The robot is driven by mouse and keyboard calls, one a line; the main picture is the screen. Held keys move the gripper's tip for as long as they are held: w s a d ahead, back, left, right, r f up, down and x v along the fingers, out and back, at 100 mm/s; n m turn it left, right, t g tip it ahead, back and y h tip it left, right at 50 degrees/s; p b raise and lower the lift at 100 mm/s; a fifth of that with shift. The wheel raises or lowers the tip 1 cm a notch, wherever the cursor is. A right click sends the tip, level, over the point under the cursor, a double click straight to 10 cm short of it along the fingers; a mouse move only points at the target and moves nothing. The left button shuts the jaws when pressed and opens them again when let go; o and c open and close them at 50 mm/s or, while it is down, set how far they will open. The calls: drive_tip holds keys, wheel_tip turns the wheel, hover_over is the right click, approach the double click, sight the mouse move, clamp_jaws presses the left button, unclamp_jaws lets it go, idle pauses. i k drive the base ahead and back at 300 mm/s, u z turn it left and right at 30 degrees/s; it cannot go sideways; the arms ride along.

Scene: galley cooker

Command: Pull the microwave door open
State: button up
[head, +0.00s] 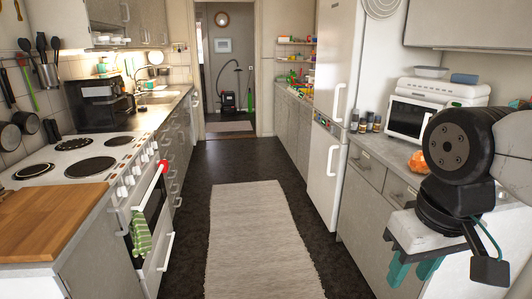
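The white microwave (447,92) stands on the right-hand counter, with its front turned towards the aisle. Its door (406,118) has a dark window and looks shut. A pale upright handle (425,124) shows at the door's near side. My arm hides part of the microwave's near end. My gripper (413,271) is at the lower right, with teal fingers pointing down. It is below and nearer than the microwave, in front of the counter's cabinets, and touches neither door nor handle. The fingers look apart, with nothing between them.
A bowl (430,72) and a blue item (464,78) sit on the microwave. Jars (369,121) and an orange item (418,161) are on the counter. A fridge (334,100) stands beyond. The cooker (90,160) is left. The aisle with its rug (258,235) is clear.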

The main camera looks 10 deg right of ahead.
sight(407, 119)
drive_tip(key=i, duration=2.2)
drive_tip(key=z, duration=1.3)
